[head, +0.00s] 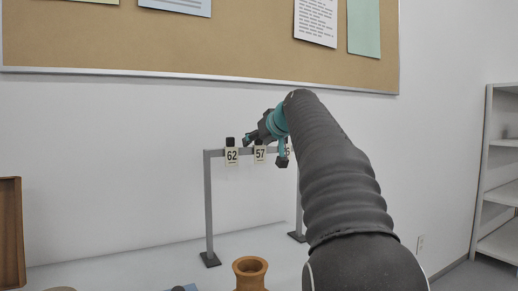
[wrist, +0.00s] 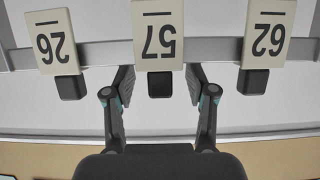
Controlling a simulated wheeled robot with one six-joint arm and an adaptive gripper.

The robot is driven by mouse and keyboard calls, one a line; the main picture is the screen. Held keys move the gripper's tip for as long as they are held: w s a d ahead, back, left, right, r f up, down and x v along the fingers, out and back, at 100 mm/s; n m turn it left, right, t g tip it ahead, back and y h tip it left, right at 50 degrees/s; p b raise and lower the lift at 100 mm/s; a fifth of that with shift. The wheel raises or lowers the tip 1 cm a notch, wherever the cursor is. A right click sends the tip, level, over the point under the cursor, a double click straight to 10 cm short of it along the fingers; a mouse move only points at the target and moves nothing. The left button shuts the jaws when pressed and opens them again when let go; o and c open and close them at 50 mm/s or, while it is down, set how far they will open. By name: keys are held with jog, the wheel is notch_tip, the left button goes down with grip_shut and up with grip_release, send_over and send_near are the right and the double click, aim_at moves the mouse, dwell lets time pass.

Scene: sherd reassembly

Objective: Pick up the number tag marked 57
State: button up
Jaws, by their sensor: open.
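The number tag marked 57 (head: 260,154) is a pale card with a black block at its top, hanging on a grey rail between two other tags. In the wrist view, which is upside down, the 57 tag (wrist: 158,28) is centred, its black block between my fingertips. My gripper (wrist: 160,82) is open, with one finger on each side of that block and a gap on both sides. In the head view my gripper (head: 266,132) is at the rail just above the 57 tag, partly hidden by my arm.
Tag 62 (head: 232,155) hangs left of 57; tag 26 (wrist: 53,42) hangs on the other side, mostly hidden in the head view. The grey stand (head: 209,205) is on a white table near the wall. An orange-brown pot (head: 250,268) stands in front.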

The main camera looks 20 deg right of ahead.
jog(key=c, duration=1)
